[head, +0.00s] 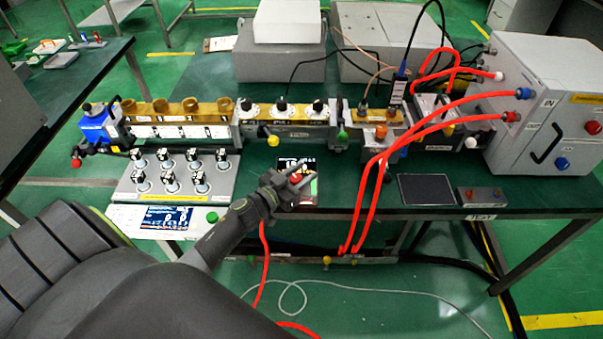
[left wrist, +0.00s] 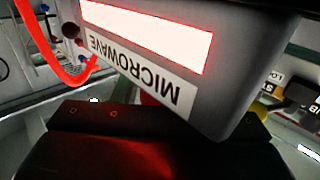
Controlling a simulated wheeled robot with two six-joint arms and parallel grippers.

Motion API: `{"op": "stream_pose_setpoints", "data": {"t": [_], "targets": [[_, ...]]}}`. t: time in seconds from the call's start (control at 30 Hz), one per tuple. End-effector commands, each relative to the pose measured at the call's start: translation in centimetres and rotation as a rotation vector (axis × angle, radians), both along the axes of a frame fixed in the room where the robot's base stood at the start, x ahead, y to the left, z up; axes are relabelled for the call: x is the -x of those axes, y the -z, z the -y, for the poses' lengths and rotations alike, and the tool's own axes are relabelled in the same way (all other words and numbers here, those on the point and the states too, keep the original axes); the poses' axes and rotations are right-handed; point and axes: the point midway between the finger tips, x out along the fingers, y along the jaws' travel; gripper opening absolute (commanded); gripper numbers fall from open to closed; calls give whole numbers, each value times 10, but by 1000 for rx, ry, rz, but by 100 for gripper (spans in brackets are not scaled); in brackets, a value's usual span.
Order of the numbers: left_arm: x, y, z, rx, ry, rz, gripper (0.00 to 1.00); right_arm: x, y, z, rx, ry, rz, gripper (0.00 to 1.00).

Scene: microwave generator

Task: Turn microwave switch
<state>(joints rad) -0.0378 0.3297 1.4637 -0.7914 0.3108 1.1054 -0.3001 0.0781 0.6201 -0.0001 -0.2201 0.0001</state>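The microwave unit (head: 311,201) is a small dark box with a lit screen at the table's front edge, in the middle of the head view. In the left wrist view, its grey casing (left wrist: 235,75) fills the upper part, with an upside-down MICROWAVE label and a bright panel. A red switch (head: 295,179) shows on its front, mostly hidden in the wrist view. My left gripper (head: 304,174) is at the switch, its fingers spread with red between them. I cannot tell whether they touch it. My right gripper is not in view.
A dark flat panel (head: 426,189) lies to the right on the table. Red hoses (head: 376,190) run from the white cabinet (head: 545,100) down past the front edge. A panel with several switches (head: 175,178) stands to the left. Some green tabletop right of the unit is clear.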

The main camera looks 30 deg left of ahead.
Motion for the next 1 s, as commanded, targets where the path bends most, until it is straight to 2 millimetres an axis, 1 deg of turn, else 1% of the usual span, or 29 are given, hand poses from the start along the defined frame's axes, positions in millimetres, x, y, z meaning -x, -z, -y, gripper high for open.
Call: {"op": "stream_pose_setpoints", "data": {"t": [0.03, 0.2, 0.23, 0.47, 0.73, 0.87, 1.0], "targets": [[0, 0, 0, 0, 0, 0, 32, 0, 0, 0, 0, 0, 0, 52], [0, 0, 0, -1, 0, 0, 10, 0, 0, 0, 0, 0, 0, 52], [0, 0, 0, -1, 0, 0, 7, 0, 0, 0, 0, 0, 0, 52], [0, 0, 0, -1, -16, 3, 7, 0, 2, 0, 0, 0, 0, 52], [-1, 1, -2, 1, -111, 8, 7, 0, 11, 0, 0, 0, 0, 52], [-2, 3, -3, 1, -177, 10, 7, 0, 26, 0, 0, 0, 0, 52], [-2, 6, -4, 0, -254, 11, 7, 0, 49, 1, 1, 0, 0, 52]]}}
